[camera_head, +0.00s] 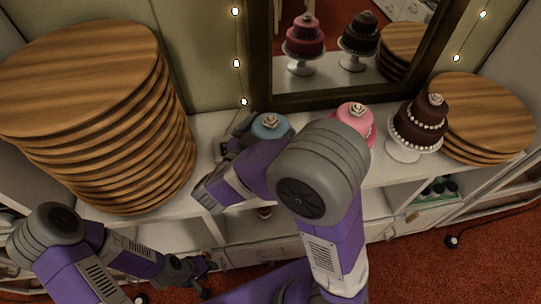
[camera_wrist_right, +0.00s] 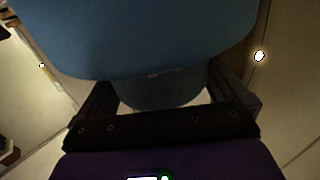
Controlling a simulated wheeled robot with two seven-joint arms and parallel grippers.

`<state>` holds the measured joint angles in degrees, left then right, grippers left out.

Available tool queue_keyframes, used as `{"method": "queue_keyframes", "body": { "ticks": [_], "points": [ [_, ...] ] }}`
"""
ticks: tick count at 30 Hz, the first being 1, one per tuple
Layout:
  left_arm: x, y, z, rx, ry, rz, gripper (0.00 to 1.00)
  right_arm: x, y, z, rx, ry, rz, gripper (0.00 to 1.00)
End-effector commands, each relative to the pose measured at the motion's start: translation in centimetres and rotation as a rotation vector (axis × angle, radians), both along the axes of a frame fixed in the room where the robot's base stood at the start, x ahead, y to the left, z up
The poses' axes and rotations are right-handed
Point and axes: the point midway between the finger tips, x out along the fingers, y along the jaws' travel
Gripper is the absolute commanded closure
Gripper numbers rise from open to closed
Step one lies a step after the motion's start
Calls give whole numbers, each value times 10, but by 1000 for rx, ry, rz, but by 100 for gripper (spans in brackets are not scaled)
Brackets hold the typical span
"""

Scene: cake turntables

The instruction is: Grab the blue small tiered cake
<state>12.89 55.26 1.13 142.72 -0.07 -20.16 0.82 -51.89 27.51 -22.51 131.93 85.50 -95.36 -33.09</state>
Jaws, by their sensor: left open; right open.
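The blue small tiered cake (camera_head: 270,126) stands on the white shelf in the head view, with a pale flower on top. My right arm hides much of its lower part. My right gripper (camera_head: 238,142) is at its left side. In the right wrist view, the blue cake (camera_wrist_right: 160,35) fills the top, and a narrower blue part shows between the open fingers of my right gripper (camera_wrist_right: 160,84). I cannot tell whether the fingers touch it. My left gripper (camera_head: 192,275) is low in front of the shelf, open and away from the cake.
A pink cake (camera_head: 356,117) and a chocolate tiered cake (camera_head: 419,122) stand to the right on the shelf. Stacks of round wooden boards stand at left (camera_head: 90,80) and right (camera_head: 482,112). A framed mirror (camera_head: 345,95) is behind.

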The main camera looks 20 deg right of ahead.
Motion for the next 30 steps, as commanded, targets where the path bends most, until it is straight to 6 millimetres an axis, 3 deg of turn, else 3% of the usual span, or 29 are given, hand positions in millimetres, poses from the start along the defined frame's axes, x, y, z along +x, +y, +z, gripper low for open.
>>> {"method": "queue_keyframes", "body": {
  "ticks": [11,30],
  "points": [
    [0,0,-3,0,-1,0,57,7,-10,1,0,0,2,3],
    [0,0,-3,0,-1,0,57,6,-9,1,-1,-2,2,98]
  ]
}}
